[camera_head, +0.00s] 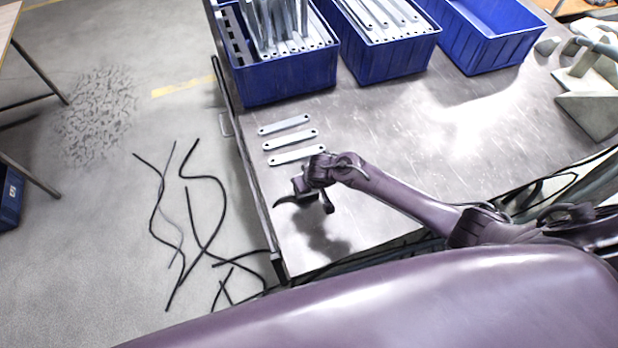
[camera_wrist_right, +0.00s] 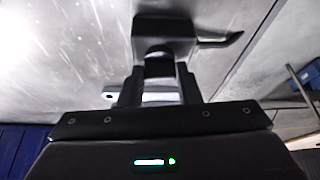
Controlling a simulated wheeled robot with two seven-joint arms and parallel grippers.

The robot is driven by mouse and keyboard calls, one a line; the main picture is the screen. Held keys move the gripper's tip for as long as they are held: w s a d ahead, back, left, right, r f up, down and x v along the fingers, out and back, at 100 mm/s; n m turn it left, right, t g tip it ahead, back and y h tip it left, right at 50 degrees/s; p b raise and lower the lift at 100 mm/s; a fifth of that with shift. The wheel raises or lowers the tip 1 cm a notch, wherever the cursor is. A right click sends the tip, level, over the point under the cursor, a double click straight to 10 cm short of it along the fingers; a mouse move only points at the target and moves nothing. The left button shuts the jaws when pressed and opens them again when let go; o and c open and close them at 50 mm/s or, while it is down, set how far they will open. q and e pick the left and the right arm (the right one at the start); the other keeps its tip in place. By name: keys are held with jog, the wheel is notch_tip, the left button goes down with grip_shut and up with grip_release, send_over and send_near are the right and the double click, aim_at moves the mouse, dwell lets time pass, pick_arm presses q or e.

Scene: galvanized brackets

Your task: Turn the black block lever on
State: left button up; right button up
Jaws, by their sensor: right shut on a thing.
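The black block lever shows in the right wrist view as a dark block (camera_wrist_right: 165,35) with a thin curved handle (camera_wrist_right: 222,42) pointing right. In the head view its dark curved handle (camera_head: 286,200) points left near the table's near-left corner. My right gripper (camera_wrist_right: 159,80) is shut on the part of the block lever between its fingers. In the head view my right gripper (camera_head: 316,190) comes in from the right. A shadow lies on the table below, apart from the gripper. Whether the lever touches the table cannot be told. My left gripper is not in view.
Several grey metal strips (camera_head: 290,139) lie on the steel table (camera_head: 400,130) just beyond the gripper. Blue bins (camera_head: 290,82) with metal brackets stand at the back. A grey piece of equipment (camera_head: 590,105) is at the right. The table's middle is clear. Black cables lie on the floor.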

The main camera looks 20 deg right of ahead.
jog(key=shift+a+m, duration=0.1)
jog(key=shift+m, duration=0.5)
jog(key=shift+h+p, duration=0.3)
jog(key=o, duration=1)
jog(key=shift+r, duration=0.1)
jog(key=v, duration=0.7)
jog(key=shift+s+r, duration=0.15)
jog(key=shift+r, duration=0.1)
jog(key=shift+s, duration=0.1)
